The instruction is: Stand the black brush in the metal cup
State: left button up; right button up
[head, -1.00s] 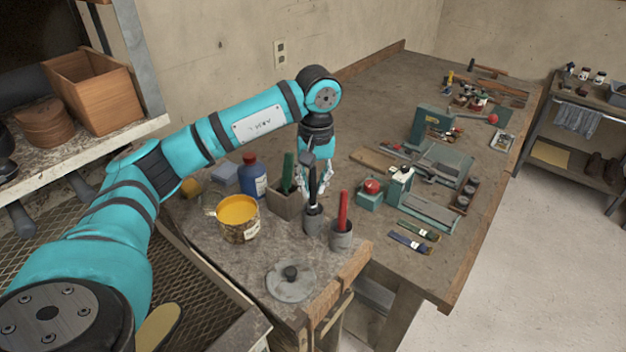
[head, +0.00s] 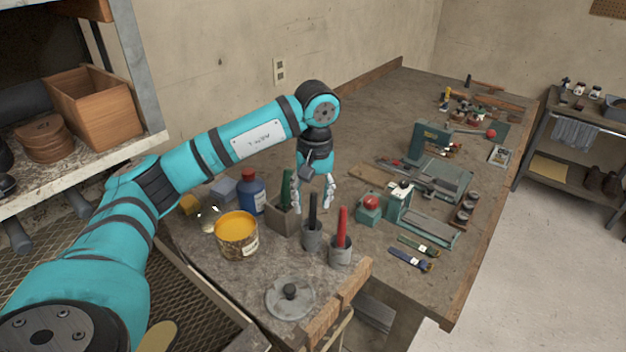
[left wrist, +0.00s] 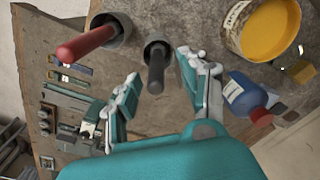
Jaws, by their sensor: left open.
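The black brush (head: 313,209) stands handle-up in the metal cup (head: 312,239) near the bench's front. In the left wrist view the black handle (left wrist: 156,72) rises from its cup (left wrist: 158,44) and points toward the camera. My left gripper (head: 312,208) is open. Its fingers show on either side of the handle in the head view, and gaps show between handle and fingers in the left wrist view. The brush's lower end is hidden in the cup. My right gripper is not in view.
A red-handled brush (head: 342,228) stands in another cup (head: 340,252) close by. A green-handled tool stands in a square holder (head: 282,221). A yellow paint can (head: 237,247), blue bottle (head: 251,193) and round lid (head: 289,304) are near.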

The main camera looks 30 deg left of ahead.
pick_arm(q)
jog(key=r, duration=1.1)
jog(key=shift+d+r, duration=0.1)
jog(key=shift+d, duration=0.15)
